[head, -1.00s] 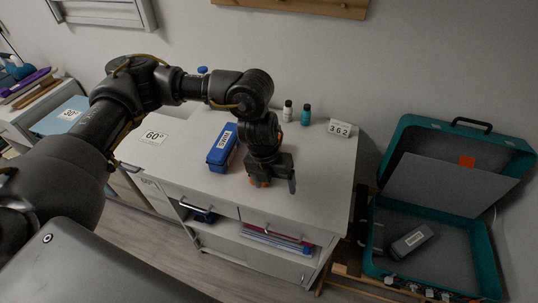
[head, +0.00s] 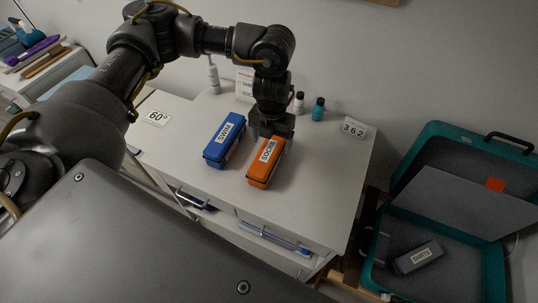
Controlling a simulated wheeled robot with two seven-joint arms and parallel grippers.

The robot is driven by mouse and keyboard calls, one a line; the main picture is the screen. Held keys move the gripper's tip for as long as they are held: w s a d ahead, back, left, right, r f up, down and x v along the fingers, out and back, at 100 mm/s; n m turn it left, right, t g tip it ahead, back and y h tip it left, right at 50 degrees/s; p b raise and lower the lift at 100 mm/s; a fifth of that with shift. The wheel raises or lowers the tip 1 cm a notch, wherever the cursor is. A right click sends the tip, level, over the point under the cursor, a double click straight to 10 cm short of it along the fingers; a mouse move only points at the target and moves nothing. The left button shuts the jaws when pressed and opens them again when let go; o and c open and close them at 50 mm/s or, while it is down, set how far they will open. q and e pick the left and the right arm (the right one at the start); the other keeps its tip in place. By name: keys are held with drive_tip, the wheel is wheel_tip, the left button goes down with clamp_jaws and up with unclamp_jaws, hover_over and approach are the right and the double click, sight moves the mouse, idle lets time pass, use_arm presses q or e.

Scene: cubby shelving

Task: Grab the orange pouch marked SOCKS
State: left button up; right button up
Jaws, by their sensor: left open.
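The orange pouch (head: 262,176) with a white SOCKS label lies on the white cabinet top in the head view. My left gripper (head: 272,132) is at the pouch's far end, pointing down, with its jaws open. The fingertips are partly hidden, so I cannot tell whether they touch the pouch. A blue pouch (head: 222,146) marked SWIM lies just left of the orange one. My right gripper is not in view.
The white cabinet top (head: 320,190) is clear to the right. An open teal suitcase (head: 493,262) at right holds a grey pouch (head: 416,257) marked SHIRTS.

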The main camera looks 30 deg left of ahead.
sight(269, 150)
use_arm(q)
wheel_tip(269, 150, down, 2)
drive_tip(key=shift+w+f, duration=0.1)
drive_tip(key=shift+f, duration=0.35)
drive_tip(key=f, duration=0.1)
drive_tip(key=f+p, duration=0.1)
drive_tip(key=f, duration=0.2)
drive_tip(key=shift+s+a+f, duration=0.2)
drive_tip(key=shift+a, duration=0.2)
drive_tip(key=shift+f, duration=0.35)
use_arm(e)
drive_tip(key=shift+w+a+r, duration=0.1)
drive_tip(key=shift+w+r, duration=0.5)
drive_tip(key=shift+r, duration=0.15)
use_arm(q)
drive_tip(key=c, duration=1.2)
